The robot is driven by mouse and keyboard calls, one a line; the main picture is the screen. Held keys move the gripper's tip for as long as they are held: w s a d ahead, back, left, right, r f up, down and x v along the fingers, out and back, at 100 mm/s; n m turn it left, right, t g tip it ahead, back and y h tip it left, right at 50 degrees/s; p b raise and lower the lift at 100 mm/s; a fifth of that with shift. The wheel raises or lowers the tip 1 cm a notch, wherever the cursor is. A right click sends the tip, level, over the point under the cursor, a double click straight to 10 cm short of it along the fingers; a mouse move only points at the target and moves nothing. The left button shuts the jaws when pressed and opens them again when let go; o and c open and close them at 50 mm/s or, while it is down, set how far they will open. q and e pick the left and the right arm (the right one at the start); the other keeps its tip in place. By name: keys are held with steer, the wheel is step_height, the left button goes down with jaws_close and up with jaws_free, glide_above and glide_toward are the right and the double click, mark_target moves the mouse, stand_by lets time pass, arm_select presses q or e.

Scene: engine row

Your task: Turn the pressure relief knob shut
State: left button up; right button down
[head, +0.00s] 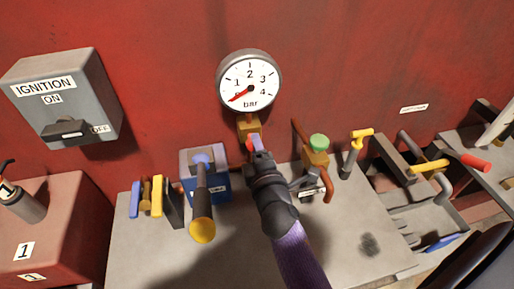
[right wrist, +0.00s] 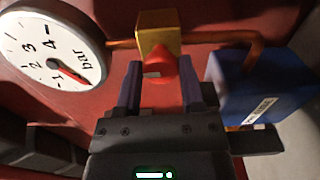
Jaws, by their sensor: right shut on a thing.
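The red pressure relief knob (head: 249,144) sits on the front of a brass block (head: 248,125) just below the round gauge. My right gripper (head: 259,148) reaches up to it from below and partly covers it. In the right wrist view the red knob (right wrist: 159,66) shows between the two finger tips, with the brass block (right wrist: 157,31) behind it. The right gripper (right wrist: 160,88) is shut on the knob. The gauge (head: 249,82) has its red needle pointing low left, near the bottom of the scale. My left gripper is not in view.
A blue box (head: 187,161) with a yellow-ended lever (head: 202,228) stands close left of my right gripper. A brass valve with a green cap (head: 318,142) and copper pipe stands close right. The grey ignition box (head: 62,92) hangs at left. The grey bench front (head: 150,255) is clear.

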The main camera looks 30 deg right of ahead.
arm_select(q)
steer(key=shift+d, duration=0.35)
arm_select(e)
steer(key=shift+m, duration=0.3)
steer(key=shift+c, duration=1.1)
jaws_free()
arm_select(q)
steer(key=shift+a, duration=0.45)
